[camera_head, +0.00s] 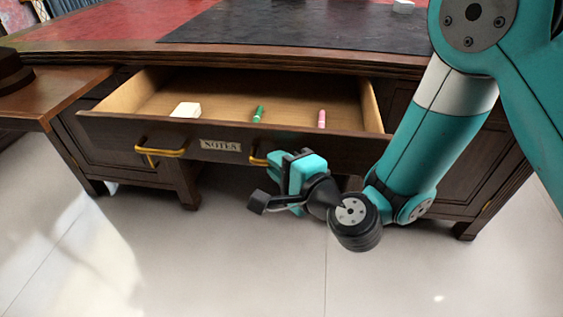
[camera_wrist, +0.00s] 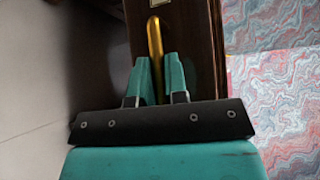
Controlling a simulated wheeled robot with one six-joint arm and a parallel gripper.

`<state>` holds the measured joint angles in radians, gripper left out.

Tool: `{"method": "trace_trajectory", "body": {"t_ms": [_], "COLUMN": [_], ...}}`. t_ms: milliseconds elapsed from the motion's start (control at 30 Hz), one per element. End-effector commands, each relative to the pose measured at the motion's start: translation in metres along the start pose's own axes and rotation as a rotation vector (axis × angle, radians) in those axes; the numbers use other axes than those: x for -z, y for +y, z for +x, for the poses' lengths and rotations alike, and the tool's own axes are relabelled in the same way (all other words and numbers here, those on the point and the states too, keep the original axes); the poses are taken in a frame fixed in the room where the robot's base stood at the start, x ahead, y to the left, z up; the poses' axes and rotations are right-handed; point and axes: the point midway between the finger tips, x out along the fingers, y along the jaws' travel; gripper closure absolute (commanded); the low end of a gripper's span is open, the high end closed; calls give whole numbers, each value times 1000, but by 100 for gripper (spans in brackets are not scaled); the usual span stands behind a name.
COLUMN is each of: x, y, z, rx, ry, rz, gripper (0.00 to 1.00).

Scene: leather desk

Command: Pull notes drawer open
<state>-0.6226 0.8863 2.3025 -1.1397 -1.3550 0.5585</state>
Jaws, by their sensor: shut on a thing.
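The notes drawer (camera_head: 290,148) is open in the head view, pulled out from the desk, with a "NOTES" label (camera_head: 220,145) on its dark wooden front. Its front has two brass handles, a left one (camera_head: 160,149) and a right one (camera_head: 258,158). My gripper (camera_head: 275,165) is at the right handle and covers much of it. In the wrist view the right handle (camera_wrist: 155,40) runs down between my two teal fingers (camera_wrist: 160,72), which are shut on it.
Inside the drawer lie a white block (camera_head: 186,110), a green marker (camera_head: 259,114) and a pink marker (camera_head: 322,118). The desk top (camera_head: 130,25) has a red surface and a dark mat (camera_head: 300,25). The pale floor (camera_head: 200,260) before the desk is clear.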

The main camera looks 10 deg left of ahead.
Motion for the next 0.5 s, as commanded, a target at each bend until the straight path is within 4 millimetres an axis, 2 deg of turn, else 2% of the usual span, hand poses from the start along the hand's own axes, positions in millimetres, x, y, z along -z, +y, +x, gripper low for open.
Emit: {"method": "trace_trajectory", "body": {"t_ms": [167, 200, 300, 500], "x": [0, 0, -1, -1], "y": [0, 0, 0, 0], "z": [-2, -2, -2, -1], "rx": [-1, -1, 0, -1], "ry": [4, 4, 1, -2], "rz": [-6, -5, -6, -6], "gripper": [100, 79, 61, 61]}}
